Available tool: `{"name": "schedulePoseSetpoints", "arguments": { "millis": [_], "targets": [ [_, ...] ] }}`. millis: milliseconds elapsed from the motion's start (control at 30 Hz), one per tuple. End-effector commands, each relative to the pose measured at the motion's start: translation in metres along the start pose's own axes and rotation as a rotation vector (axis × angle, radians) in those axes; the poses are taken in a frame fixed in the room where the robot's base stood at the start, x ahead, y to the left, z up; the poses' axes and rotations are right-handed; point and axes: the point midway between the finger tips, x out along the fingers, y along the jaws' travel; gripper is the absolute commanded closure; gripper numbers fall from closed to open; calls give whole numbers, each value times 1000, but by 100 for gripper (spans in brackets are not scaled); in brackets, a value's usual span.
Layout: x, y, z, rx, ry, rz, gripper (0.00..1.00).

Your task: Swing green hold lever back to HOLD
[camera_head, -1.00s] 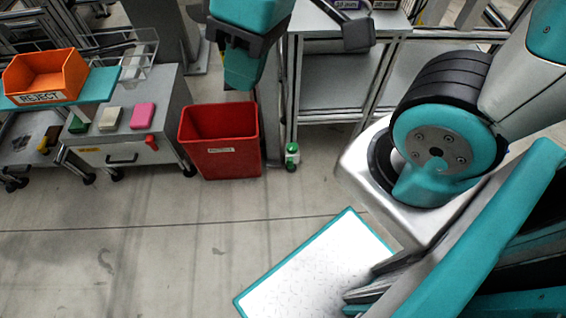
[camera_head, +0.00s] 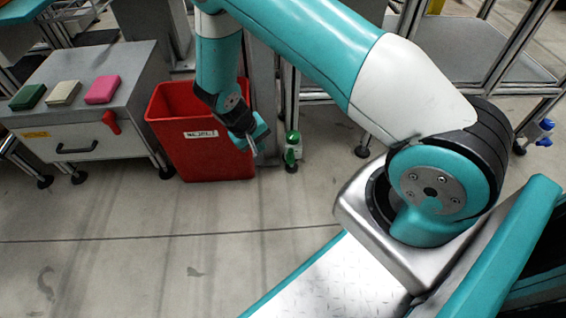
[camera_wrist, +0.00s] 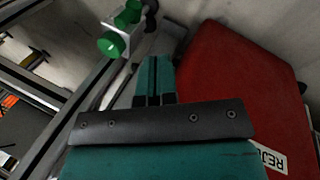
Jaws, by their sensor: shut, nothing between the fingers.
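A small green part with a white plate, which looks like the green hold lever (camera_head: 292,147), is low on the metal post right of the red bin. In the wrist view the green lever (camera_wrist: 113,43) has round green ends and a white plate, up and left of my fingertips. Its HOLD marking cannot be read. My gripper (camera_head: 258,147) points down in front of the bin's right edge, just left of the lever and apart from it. In the wrist view my gripper (camera_wrist: 156,60) has its two teal fingers together, with nothing between them.
The red bin (camera_head: 190,150) with a white label stands close beside my gripper; its wall (camera_wrist: 235,85) fills the wrist view's right side. A grey cabinet (camera_head: 85,125) with coloured blocks and a red handle stands left. The floor in front is clear.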

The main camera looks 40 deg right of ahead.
Motion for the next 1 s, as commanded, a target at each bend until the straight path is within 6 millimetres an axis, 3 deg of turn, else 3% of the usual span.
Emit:
{"name": "schedulePoseSetpoints", "arguments": {
  "millis": [467, 967, 1000],
  "targets": [
    [11, -1, 1, 0, -2, 4, 100],
    [111, -2, 1, 1, -2, 3, 100],
    [112, 6, 0, 6, -1, 3, 100]
  ]
}}
